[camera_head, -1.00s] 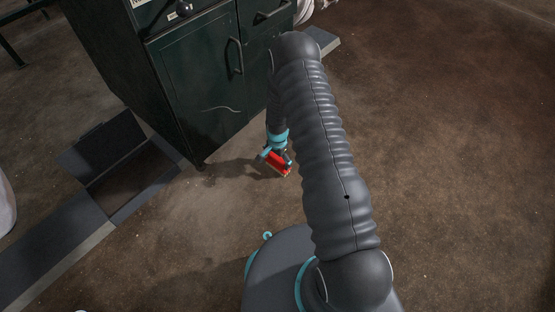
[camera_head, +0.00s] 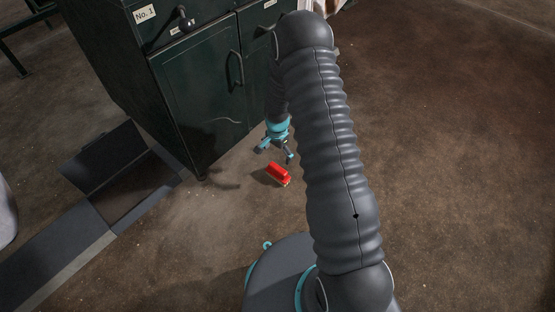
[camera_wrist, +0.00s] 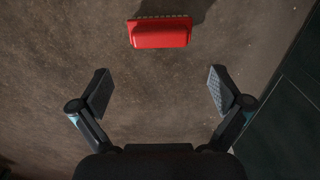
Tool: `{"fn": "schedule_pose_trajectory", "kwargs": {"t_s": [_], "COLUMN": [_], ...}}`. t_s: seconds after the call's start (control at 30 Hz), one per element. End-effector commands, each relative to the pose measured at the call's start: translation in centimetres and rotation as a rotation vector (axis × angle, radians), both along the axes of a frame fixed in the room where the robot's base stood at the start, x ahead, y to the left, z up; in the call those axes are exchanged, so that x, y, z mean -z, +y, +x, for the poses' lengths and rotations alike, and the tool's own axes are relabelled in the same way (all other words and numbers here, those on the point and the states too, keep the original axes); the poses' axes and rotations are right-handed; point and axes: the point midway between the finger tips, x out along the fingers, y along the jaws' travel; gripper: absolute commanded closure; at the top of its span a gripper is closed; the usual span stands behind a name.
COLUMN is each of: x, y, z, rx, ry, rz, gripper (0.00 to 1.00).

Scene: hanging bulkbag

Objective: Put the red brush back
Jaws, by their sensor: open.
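The red brush (camera_head: 279,174) lies on the brown floor in front of the dark green cabinet, and pale bristles show along one edge. In the wrist view the red brush (camera_wrist: 160,33) is near the top, beyond the fingertips and apart from them. My gripper (camera_head: 277,147) is just above and behind the brush in the head view, close to the cabinet. In the wrist view my gripper (camera_wrist: 160,90) has its two fingers spread wide with nothing between them.
The green cabinet (camera_head: 203,100) with handles and a "No. 1" label stands behind my gripper. A dark open box-like recess (camera_head: 125,180) and a grey floor strip (camera_head: 60,255) lie to the left. The floor on the right (camera_head: 460,180) is clear.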

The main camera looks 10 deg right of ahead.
Motion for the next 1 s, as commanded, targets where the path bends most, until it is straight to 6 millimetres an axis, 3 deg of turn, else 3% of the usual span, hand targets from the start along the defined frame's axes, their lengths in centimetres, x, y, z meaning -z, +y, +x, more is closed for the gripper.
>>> {"fn": "schedule_pose_trajectory", "kwargs": {"t_s": [0.17, 0.27, 0.37, 0.57, 0.8, 1.0], "x": [-1.5, -3.4, -6.9, -15.8, -25.4, -32.1], "y": [0.0, 0.0, 0.0, 0.0, -0.1, -0.1], "z": [0.0, 0.2, 0.3, -0.5, -3.6, -7.5], "rx": [-0.003, -0.023, -0.063, -0.178, -0.317, -0.434], "ry": [-0.002, -0.016, -0.040, -0.101, -0.174, -0.231], "rz": [0.000, 0.000, -0.001, -0.009, -0.027, -0.051], "gripper": [0.00, 0.00, 0.00, 0.00, 0.00, 0.00]}}
